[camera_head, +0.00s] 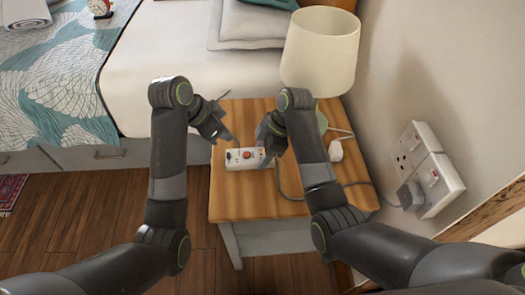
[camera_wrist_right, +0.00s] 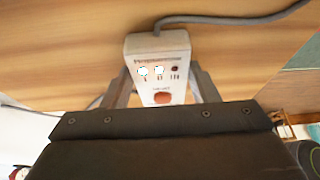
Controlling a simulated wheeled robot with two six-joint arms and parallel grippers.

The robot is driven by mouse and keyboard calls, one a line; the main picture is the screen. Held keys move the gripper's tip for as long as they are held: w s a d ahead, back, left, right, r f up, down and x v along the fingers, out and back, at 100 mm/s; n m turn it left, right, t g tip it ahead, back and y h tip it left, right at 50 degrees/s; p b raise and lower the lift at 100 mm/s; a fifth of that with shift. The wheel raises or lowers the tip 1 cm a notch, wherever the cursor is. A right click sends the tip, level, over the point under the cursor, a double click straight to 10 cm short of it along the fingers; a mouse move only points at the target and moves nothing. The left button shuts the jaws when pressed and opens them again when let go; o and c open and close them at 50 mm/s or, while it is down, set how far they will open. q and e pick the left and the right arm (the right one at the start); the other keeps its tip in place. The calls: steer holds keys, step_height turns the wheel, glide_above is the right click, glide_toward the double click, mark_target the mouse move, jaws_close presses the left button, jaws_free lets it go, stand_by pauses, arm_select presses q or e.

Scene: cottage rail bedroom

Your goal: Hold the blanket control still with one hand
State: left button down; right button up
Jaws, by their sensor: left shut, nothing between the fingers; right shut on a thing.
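The blanket control (camera_head: 243,158) is a small white box with a red button, lying on the wooden bedside table top (camera_head: 232,200). In the right wrist view the control (camera_wrist_right: 158,50) sits between my fingers, with small lights or marks above the red button. My right gripper (camera_head: 268,158) is shut on its right-hand end; the right wrist view shows a finger on each side (camera_wrist_right: 160,92). My left gripper (camera_head: 231,137) is shut and empty, just above and left of the control in the head view. Whether it touches the control cannot be told.
A lamp with a cream shade (camera_head: 320,50) stands at the back of the table. A grey cable (camera_head: 285,190) runs across the table to a plug at the wall sockets (camera_head: 428,170). A white object (camera_head: 336,150) lies at right. The bed (camera_head: 160,60) is behind.

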steer(key=o, duration=1.2)
